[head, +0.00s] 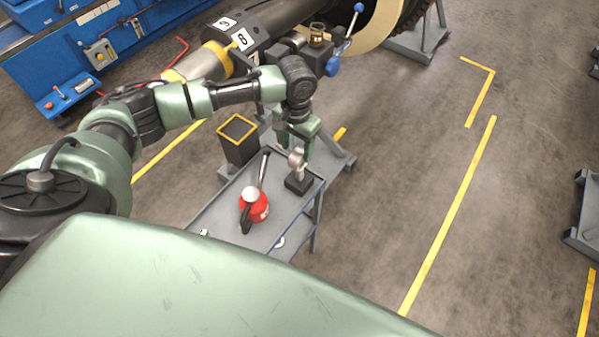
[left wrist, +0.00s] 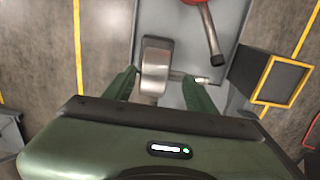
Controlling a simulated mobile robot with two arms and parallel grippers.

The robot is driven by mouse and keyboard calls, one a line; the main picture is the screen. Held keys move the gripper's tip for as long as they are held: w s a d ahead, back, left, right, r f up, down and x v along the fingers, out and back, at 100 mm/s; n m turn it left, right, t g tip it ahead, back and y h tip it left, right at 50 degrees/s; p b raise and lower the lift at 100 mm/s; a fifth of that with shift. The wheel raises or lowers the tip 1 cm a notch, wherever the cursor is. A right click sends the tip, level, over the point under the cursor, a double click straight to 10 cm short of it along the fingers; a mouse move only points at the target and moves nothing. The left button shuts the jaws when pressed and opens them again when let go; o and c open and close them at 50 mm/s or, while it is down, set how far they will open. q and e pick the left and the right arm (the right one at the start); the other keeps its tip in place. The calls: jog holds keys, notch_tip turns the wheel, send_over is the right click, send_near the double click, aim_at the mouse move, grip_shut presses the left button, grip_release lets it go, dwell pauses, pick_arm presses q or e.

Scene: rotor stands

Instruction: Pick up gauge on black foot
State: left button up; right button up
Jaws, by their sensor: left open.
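The gauge (head: 297,160) is a small silver upright piece on a black foot (head: 298,186), standing near the far right corner of a grey cart top (head: 282,212). My left gripper (head: 298,143) points down at it from above, jaws apart. In the left wrist view the silver gauge (left wrist: 155,65) lies between the two green fingers of my left gripper (left wrist: 160,88), nearer the left one. I cannot tell whether either finger touches it. My right gripper is not in view.
A dark bin with a yellow rim (head: 238,143) stands at the cart's far left. Large machinery (head: 275,30) is behind my left arm. The floor to the right is open.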

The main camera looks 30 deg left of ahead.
aim_at(299, 169)
pick_arm(q)
jog(key=shift+s+d+f+p, duration=0.2)
jog(key=shift+f+p, duration=0.1)
jog(key=shift+f, duration=0.1)
jog(key=shift+s+d+f+p, duration=0.15)
jog(key=shift+d+f+p, duration=0.1)
jog(key=shift+f, duration=0.1)
jog(key=f, duration=0.3)
jog(key=shift+w, duration=0.25)
jog(key=shift+w+f+p, duration=0.1)
jog(key=shift+f+p, duration=0.2)
jog(key=shift+a+f, duration=0.1)
jog(key=shift+c, duration=0.3)
jog(key=c, duration=1)
grip_shut()
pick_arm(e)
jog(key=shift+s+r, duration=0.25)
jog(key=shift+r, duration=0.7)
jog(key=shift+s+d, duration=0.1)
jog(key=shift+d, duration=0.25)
